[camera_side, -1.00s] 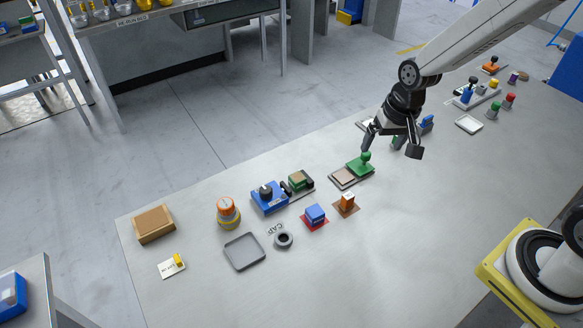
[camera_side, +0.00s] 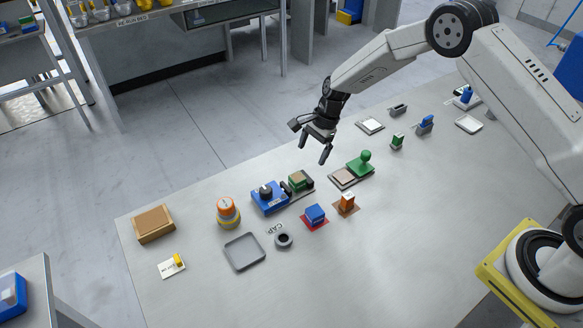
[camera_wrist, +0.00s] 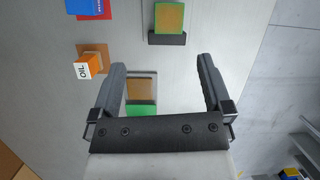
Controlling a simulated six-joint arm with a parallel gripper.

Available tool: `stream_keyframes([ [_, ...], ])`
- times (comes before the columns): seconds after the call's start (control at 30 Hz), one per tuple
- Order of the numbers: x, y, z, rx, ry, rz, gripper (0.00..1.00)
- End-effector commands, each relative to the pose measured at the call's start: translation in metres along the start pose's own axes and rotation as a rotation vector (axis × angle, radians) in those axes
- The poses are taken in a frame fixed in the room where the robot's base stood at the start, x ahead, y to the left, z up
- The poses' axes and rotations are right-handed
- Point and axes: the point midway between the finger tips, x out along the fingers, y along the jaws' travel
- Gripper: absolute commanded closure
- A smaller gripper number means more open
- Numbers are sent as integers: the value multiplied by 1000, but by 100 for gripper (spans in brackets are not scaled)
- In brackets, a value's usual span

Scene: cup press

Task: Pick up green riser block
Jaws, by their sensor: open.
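A green block with a tan top (camera_side: 298,181) sits between black parts at the right end of the blue device. It also shows at the top of the wrist view (camera_wrist: 169,17), beyond my fingertips, on a dark holder. A smaller upright green block (camera_side: 397,141) stands farther right. I cannot tell from its look alone which is the riser block. My gripper (camera_side: 313,164) hangs above the table, behind and to the right of the tan-topped block. It is open and empty, and its fingers are spread in the wrist view (camera_wrist: 162,64).
A green stamp with a knob (camera_side: 363,163) lies on a plate to the right. The blue device (camera_side: 268,198), an orange block (camera_side: 347,201) on a brown mat and a blue block (camera_side: 315,213) on a red mat are nearby. The front right table area is clear.

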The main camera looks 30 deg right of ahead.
Motion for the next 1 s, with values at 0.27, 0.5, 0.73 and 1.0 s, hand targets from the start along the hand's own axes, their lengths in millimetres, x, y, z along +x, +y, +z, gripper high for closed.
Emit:
stream_keyframes([
  [0.27, 28, -14, -3, 145, -53, 9, 0],
  [0.5, 32, -14, -3, 158, -58, 10, 0],
  [0.73, 47, -14, -2, 156, -57, 11, 0],
  [1.0, 56, -14, -2, 155, -57, 10, 0],
])
